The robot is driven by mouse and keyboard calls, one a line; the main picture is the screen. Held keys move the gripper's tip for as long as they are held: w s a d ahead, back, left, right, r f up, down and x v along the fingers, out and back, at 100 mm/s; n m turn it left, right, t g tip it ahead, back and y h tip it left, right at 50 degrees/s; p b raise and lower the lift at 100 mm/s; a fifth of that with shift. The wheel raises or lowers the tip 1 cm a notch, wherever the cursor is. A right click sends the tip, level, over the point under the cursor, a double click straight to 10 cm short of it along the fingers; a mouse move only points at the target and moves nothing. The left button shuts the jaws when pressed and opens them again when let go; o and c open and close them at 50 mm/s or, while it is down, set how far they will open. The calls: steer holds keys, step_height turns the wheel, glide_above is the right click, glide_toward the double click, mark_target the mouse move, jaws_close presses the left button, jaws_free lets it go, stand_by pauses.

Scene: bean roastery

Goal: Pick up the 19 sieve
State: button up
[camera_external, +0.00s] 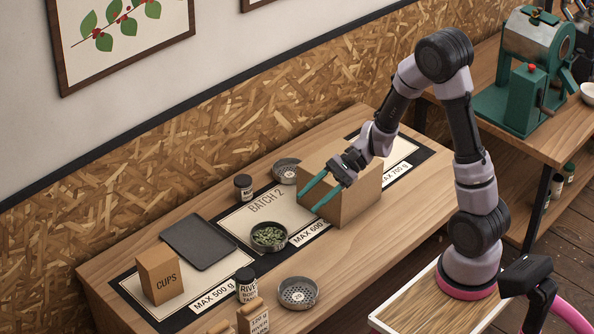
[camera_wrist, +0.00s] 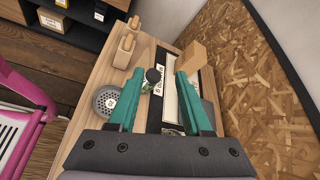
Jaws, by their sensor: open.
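Two round grey metal sieves are on the table. One sieve (camera_external: 298,292) lies near the front edge, and it also shows at the left in the wrist view (camera_wrist: 107,101). The other sieve (camera_external: 285,170) lies at the back, beside the cardboard box. Both have a small pale label whose number I cannot read for sure. A dark dish with green beans (camera_external: 268,236) stands between them on the mat. My gripper (camera_external: 308,203) is open and empty, with its teal fingers (camera_wrist: 159,76) above the mat, apart from both sieves.
A large cardboard box (camera_external: 350,200) stands behind my gripper on the right. A CUPS box (camera_external: 159,274), a dark flat tray (camera_external: 198,242), dark jars (camera_external: 243,187) and wooden-topped labelled pieces (camera_external: 252,316) are also on the table. Bare wood lies right of the front sieve.

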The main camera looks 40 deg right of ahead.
steer(key=w+d+f+m+t, duration=0.1)
steer(key=w+f+m+t, duration=0.4)
steer(key=f, duration=0.6)
steer(key=m+t+h, duration=0.2)
steer(key=m+h, duration=0.1)
steer(key=m, duration=0.4)
glide_toward(265, 247)
steer(key=shift+w+a+f, duration=0.8)
steer(key=shift+w+f, duration=0.05)
steer(key=shift+f, duration=0.1)
steer(key=shift+x, duration=3)
steer(key=shift+w+d+r, duration=0.1)
steer(key=shift+w, duration=0.05)
jaws_close()
